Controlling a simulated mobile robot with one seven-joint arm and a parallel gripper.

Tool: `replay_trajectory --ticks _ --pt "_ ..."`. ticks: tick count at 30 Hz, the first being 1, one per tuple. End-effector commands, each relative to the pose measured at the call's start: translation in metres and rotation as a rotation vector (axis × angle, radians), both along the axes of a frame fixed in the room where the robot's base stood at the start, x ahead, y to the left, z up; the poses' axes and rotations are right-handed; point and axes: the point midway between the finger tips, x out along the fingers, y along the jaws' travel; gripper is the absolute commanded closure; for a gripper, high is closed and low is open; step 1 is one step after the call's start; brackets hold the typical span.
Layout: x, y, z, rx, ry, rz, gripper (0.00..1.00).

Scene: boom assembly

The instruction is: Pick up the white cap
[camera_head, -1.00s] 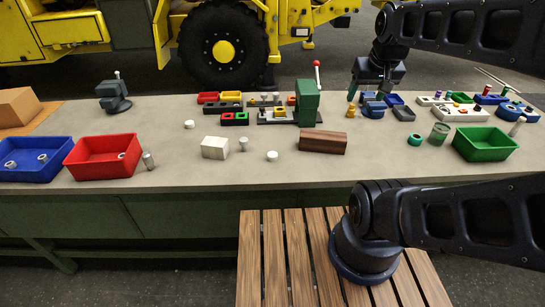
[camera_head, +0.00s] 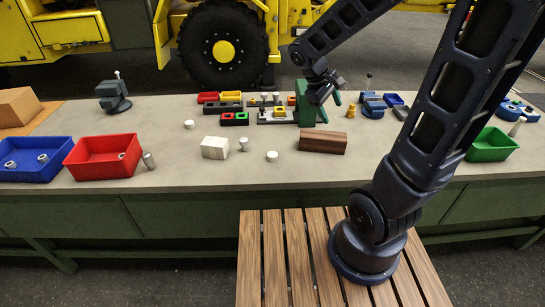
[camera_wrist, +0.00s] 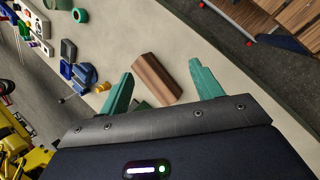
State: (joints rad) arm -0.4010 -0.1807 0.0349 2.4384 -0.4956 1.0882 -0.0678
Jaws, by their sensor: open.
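Two small round white pieces that look like caps lie on the bench: one near the front middle (camera_head: 272,156) and one farther back to the left (camera_head: 189,124). I cannot tell which of them is the white cap. Neither white piece can be made out in the wrist view.
A brown block (camera_head: 323,142), a pale block (camera_head: 214,147) and a small metal pin (camera_head: 243,144) stand near the white pieces. The green press (camera_head: 305,105) rises behind. A red bin (camera_head: 104,156) and a blue bin (camera_head: 35,158) are at left.

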Motion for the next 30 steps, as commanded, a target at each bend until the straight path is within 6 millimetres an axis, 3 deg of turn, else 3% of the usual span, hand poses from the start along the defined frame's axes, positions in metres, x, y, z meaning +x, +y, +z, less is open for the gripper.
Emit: replay_trajectory --ticks 15,30 --pt "0.042 0.079 -0.075 -0.36 0.191 0.457 0.35" --pt "0.053 0.178 -0.167 -0.711 0.305 0.921 0.35"
